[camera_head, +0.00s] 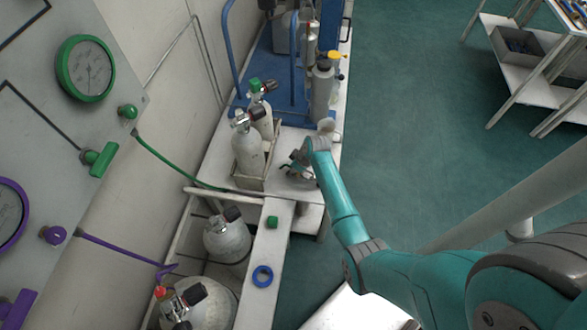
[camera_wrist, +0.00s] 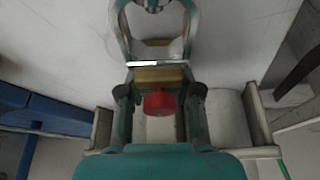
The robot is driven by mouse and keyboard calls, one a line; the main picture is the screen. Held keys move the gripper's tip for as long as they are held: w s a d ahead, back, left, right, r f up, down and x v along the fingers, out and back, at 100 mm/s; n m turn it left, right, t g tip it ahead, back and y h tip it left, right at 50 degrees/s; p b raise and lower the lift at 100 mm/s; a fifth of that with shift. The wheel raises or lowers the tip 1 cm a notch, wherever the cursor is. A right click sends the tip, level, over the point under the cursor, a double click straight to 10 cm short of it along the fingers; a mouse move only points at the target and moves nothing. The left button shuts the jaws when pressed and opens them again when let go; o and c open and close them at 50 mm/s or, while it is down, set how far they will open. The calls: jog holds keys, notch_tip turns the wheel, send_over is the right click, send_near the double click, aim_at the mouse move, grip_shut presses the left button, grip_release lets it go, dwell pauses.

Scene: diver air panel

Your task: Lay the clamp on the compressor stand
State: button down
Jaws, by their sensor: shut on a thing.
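My gripper (camera_head: 297,167) is over the white bench, just right of the crate of cylinders. In the wrist view my gripper (camera_wrist: 160,92) is shut on the clamp (camera_wrist: 159,74), a metal frame with a brass-coloured block and a red knob. The clamp's far end points toward the top of that view, over a white surface. I cannot tell if it touches that surface. A blue stand (camera_head: 266,62) with upright blue rails is at the back of the bench; I cannot tell if it is the compressor stand. Blue structure also shows at the left of the wrist view (camera_wrist: 50,112).
A crate (camera_head: 250,182) holds grey cylinders beside my gripper. A grey bottle (camera_head: 321,90) and a pale cup (camera_head: 328,127) stand behind it. A blue ring (camera_head: 262,276) and a green cap (camera_head: 272,222) lie on the ledge.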

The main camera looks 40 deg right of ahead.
jog(key=shift+s+a+f, duration=0.1)
jog(key=shift+s+f, duration=0.3)
jog(key=shift+f, duration=0.1)
jog(key=c, duration=0.7)
grip_release()
jog(key=shift+w+f, duration=0.1)
jog(key=shift+f, duration=0.1)
jog(key=v, duration=1.2)
jog(key=shift+w+r, duration=0.3)
